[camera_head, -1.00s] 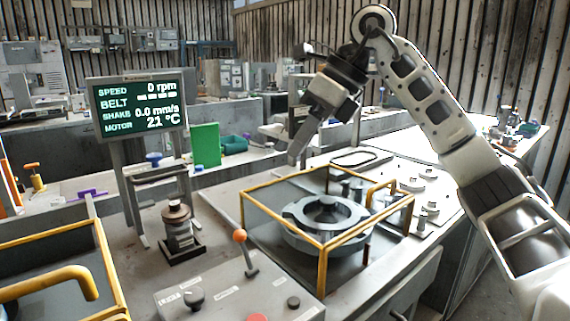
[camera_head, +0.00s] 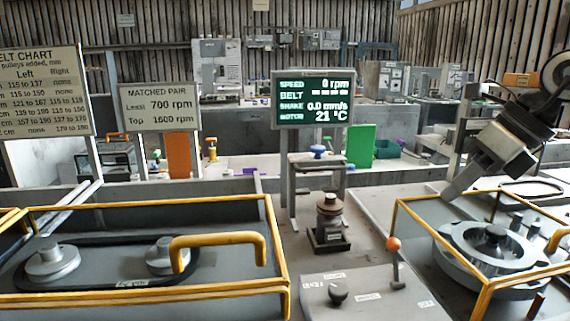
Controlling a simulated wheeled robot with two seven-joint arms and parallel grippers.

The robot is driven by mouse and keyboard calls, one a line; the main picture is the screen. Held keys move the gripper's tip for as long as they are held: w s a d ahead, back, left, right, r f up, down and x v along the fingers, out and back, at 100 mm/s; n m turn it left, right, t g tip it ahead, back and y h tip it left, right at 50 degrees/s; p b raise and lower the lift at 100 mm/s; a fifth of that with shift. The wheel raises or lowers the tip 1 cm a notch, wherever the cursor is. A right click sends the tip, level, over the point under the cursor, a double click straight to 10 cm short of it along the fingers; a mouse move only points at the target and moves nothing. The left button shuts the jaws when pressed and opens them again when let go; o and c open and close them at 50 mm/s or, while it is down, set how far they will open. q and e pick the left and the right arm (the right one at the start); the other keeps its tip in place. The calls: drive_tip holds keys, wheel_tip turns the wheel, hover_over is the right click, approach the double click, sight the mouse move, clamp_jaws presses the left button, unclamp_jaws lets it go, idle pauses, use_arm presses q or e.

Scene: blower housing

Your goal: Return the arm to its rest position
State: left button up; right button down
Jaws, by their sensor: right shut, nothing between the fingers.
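My right arm comes in at the right edge of the head view. Its gripper (camera_head: 453,190) points down and left, shut and empty. It hangs in front of the back bench, at the back left of the yellow-framed guard around the grey round housing (camera_head: 493,250). I cannot tell its exact height above the bench. My left arm and gripper are out of view.
A yellow-framed guard with a handle (camera_head: 232,238) covers two pulleys and a belt at left. A control panel (camera_head: 365,291) with an orange-knobbed lever stands in the middle. Behind are a small motor-like unit (camera_head: 330,215), a green-lit display (camera_head: 313,101) and chart signs (camera_head: 160,107).

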approach(398, 240)
drive_tip(key=x, duration=0.4)
drive_tip(key=shift+a+f, duration=0.25)
drive_tip(key=shift+f, duration=0.05)
